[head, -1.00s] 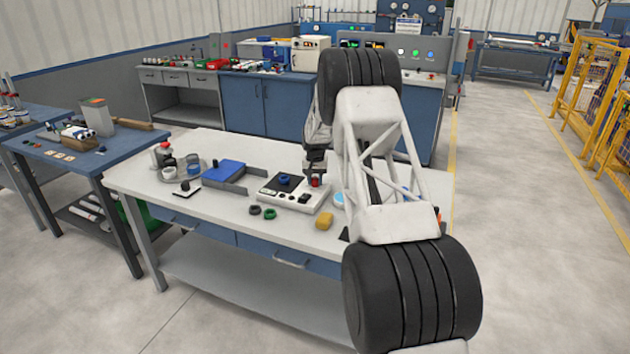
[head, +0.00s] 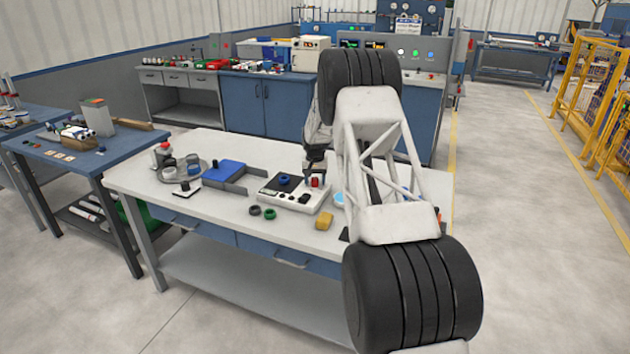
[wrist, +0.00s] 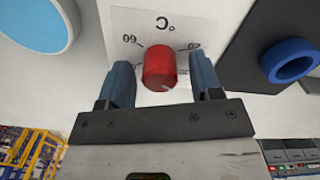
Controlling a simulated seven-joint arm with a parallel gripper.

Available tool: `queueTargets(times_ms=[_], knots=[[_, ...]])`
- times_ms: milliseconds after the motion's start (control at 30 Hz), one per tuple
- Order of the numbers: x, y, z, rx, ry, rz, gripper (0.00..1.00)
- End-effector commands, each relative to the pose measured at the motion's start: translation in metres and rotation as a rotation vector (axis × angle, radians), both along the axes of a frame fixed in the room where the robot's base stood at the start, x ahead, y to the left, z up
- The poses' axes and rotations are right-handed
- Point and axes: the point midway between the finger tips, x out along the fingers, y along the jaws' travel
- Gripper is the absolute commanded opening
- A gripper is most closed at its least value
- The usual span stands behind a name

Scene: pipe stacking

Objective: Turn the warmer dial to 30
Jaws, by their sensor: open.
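The warmer (head: 291,200) is a white box with a dark top plate on the white table in the head view. Its red dial (wrist: 160,68) sits on a white scale plate in the wrist view, with "60", "20" and "°C" upside down. A pale mark shows at the dial's lower right edge; the number it points to is not readable. My gripper (wrist: 161,80) is open, with one blue finger on each side of the dial and a small gap on both sides. In the head view, my gripper (head: 317,171) is at the dial, partly behind my arm.
A blue ring (head: 284,180) lies on the warmer's dark plate. A black ring (head: 255,210), a green ring (head: 270,214) and a yellow block (head: 324,221) lie in front. A light blue disc (head: 339,199) is to the right.

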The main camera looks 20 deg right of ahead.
Motion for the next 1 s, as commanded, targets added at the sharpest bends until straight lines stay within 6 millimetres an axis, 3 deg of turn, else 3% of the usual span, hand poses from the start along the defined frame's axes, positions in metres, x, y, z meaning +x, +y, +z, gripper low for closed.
queueTargets(times_ms=[267,700,1000], knots=[[0.000,0.000,0.017,-0.001,-0.002,0.000,0.59],[0.000,0.000,0.069,0.000,-0.001,0.000,0.59],[0.000,0.000,0.078,0.000,0.000,0.000,0.59]])
